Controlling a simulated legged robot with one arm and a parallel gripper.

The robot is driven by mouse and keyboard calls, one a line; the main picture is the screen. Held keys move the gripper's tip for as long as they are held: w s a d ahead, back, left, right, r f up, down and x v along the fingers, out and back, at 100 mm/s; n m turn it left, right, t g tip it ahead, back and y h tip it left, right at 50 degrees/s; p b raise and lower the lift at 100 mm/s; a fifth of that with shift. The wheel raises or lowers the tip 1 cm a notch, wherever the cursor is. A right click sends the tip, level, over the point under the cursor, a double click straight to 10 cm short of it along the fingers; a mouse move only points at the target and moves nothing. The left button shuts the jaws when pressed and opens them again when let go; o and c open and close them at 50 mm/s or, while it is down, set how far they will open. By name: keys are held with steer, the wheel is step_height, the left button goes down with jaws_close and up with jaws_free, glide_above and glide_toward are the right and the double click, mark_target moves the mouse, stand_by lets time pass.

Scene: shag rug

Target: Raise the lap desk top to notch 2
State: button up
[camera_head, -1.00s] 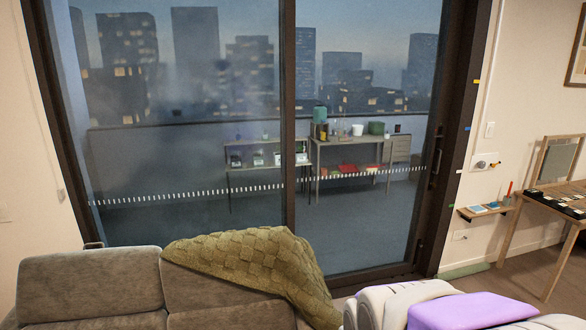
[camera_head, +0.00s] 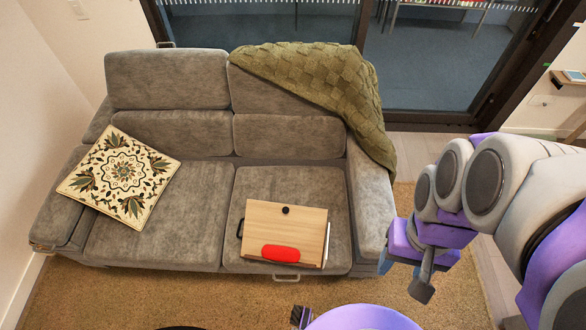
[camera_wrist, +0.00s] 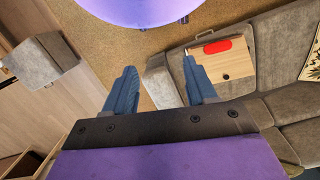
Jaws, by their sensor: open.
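The lap desk (camera_head: 262,228) lies on the right seat cushion of the grey sofa. Its light wooden top carries a black knob at the middle of the far side and a red pad (camera_head: 281,253) near the front edge. A black handle (camera_head: 240,228) shows at its left side and a thin white strip at its right. I cannot make out any notches. My gripper (camera_wrist: 158,85) is open and empty, with its two blue fingers apart. It is right of the sofa in the head view, apart from the desk, which also shows in the wrist view (camera_wrist: 232,64).
The grey sofa (camera_head: 150,225) has a patterned cushion (camera_head: 120,176) at its left and a green knitted throw (camera_head: 315,85) over its back right. A tan shag rug (camera_head: 130,295) lies in front. Glass doors stand behind. The sofa's right armrest (camera_head: 372,205) lies between desk and gripper.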

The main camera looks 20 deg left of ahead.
steer(key=w+a+f, duration=0.2)
steer(key=w+a, duration=0.1)
steer(key=w, duration=0.4)
steer(key=w+a+f, duration=0.1)
steer(key=w+a, duration=0.1)
steer(key=w, duration=0.5)
steer(key=n+t+p, duration=0.1)
steer(key=t+p, duration=0.1)
glide_above(285, 209)
step_height(285, 209, down, 32)
steer(key=r, duration=0.1)
step_height(285, 209, down, 17)
steer(key=shift+d+f+b, duration=0.1)
steer(key=shift+f+b, duration=0.1)
steer(key=shift+b, duration=0.8)
steer(key=shift+c, duration=0.2)
jaws_close()
